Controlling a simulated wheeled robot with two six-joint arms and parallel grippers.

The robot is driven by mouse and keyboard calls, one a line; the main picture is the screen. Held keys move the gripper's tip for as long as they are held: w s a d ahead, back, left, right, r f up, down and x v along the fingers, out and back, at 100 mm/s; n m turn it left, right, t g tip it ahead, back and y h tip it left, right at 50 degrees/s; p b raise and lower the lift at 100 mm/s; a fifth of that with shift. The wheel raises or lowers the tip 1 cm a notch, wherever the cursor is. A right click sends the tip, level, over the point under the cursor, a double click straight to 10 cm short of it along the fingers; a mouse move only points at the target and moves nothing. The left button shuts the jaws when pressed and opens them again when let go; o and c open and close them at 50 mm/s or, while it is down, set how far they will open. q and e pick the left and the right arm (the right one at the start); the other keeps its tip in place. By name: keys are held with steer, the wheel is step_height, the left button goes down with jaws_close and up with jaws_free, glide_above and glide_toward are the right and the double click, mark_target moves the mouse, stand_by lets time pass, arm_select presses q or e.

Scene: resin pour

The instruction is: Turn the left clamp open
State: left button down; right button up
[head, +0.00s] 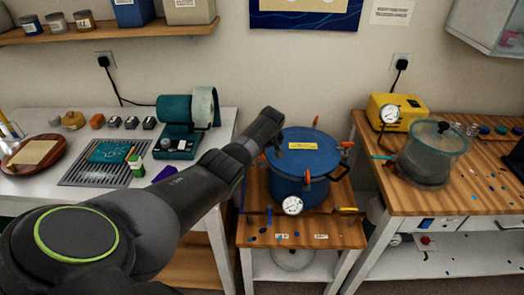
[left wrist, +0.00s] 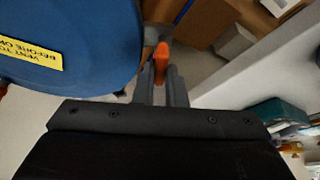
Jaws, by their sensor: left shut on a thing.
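The blue pressure pot (head: 298,170) stands on the middle wooden table, its lid closed. A yellow label (head: 303,146) lies on the lid and a round gauge (head: 292,206) is on the front. Orange-tipped clamps sit around the rim. The left clamp (head: 262,157) is at the pot's left side, partly behind my arm. My left gripper (left wrist: 161,92) is shut on the left clamp's orange handle (left wrist: 162,58), which shows between the two fingers beside the blue lid. In the head view, my arm hides most of the gripper. My right gripper is not visible.
A yellow pump (head: 396,110) and a grey pot with a clear lid (head: 432,155) stand on the right bench. The left bench holds a teal machine (head: 178,138) and a slotted grey mat (head: 80,176). Small coloured bits lie on the table in front of the blue pot.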

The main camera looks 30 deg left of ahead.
arm_select(q)
steer(key=shift+r, duration=0.15)
steer(key=c, duration=1.5)
jaws_free()
steer(key=shift+s+d+r+p, duration=0.1)
steer(key=shift+d+r+p, duration=0.15)
steer(key=shift+r, duration=0.4)
steer(key=b+v, duration=0.1)
steer(key=v, duration=1.4)
steer(key=shift+s+d+r, duration=0.1)
steer(key=shift+d+r, duration=0.05)
steer(key=shift+r, duration=0.2)
